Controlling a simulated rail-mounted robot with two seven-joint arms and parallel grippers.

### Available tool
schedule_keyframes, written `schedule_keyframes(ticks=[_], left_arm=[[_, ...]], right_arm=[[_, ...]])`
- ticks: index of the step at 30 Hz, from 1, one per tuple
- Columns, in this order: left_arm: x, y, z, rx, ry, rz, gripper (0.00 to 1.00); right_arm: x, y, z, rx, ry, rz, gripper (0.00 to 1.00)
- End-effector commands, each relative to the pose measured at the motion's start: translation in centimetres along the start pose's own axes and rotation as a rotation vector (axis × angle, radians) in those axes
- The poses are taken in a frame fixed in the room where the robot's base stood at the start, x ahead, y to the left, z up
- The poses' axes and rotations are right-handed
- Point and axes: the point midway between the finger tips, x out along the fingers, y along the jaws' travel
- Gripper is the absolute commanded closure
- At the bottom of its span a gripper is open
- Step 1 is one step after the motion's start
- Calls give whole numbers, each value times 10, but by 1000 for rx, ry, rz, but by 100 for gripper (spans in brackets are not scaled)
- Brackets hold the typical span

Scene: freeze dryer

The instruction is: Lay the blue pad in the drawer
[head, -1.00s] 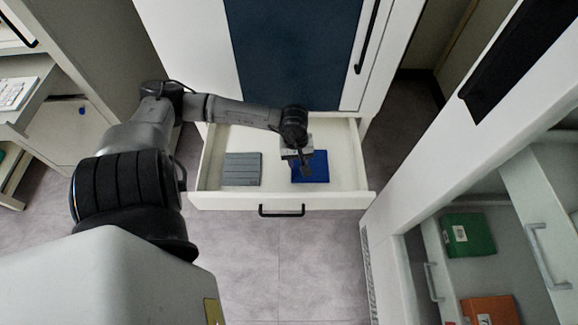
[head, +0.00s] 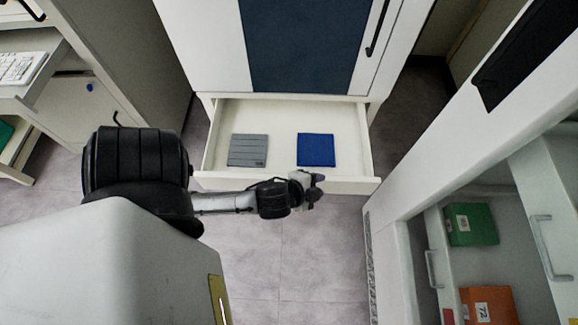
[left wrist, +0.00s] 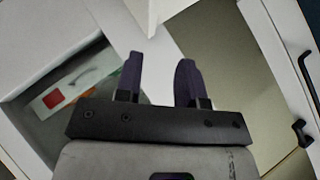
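The blue pad (head: 316,150) lies flat in the right part of the open drawer (head: 284,112), apart from the drawer walls. A grey ribbed pad (head: 248,150) lies in the left part of the same drawer. My left gripper (head: 316,181) is in front of the drawer, near its front edge and clear of the blue pad. In the left wrist view its two fingers (left wrist: 160,80) stand apart with nothing between them. My right gripper is in neither view.
The drawer belongs to a white cabinet with a dark blue door panel (head: 302,45). At right, open white drawers hold a green box (head: 471,225) and an orange box (head: 489,306). A keyboard (head: 18,68) rests on a shelf at left. Floor is clear before the drawer.

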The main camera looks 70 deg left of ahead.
Motion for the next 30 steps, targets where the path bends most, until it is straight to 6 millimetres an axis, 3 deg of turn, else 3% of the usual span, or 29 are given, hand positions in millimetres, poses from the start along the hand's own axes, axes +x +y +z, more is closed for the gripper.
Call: schedule_keyframes(ticks=[3,6,10,17,25,30], left_arm=[[-21,43,17,-239,-169,205,64],[-40,70,23,-371,-282,338,64],[-58,91,27,-465,-379,450,64],[-69,102,28,-508,-431,507,64],[-68,102,29,-505,-429,505,64],[-59,112,36,-504,-429,505,64]], right_arm=[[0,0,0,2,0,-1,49],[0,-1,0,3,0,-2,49],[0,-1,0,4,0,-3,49],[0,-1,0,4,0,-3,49],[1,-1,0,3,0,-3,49],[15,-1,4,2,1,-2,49]])
